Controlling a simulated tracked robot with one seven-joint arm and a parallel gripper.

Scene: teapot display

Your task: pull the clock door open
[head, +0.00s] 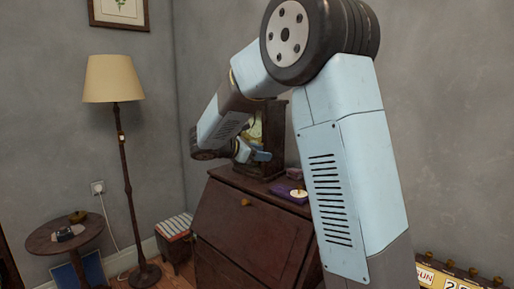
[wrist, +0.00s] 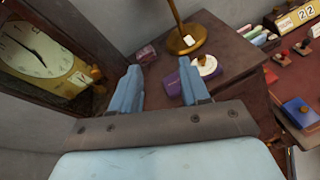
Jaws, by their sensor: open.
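The clock (head: 275,125) is a dark wooden case on top of the brown desk in the head view, partly hidden behind my arm. In the wrist view its pale dial (wrist: 35,48) with black hands shows at the left, tilted, inside a dark wood frame. Brass-coloured parts show at the frame's right edge. I cannot tell whether the clock door is closed or ajar. My gripper (wrist: 160,66) is open, with two blue fingers apart and nothing between them. It is to the right of the clock in the wrist view, apart from it.
The desk (head: 245,225) has a sloping front. A purple box (wrist: 180,84), a white round item (wrist: 206,66) and a brass lamp base (wrist: 187,40) lie beyond my fingers. A floor lamp (head: 113,80) and a small round table (head: 62,238) stand at the left.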

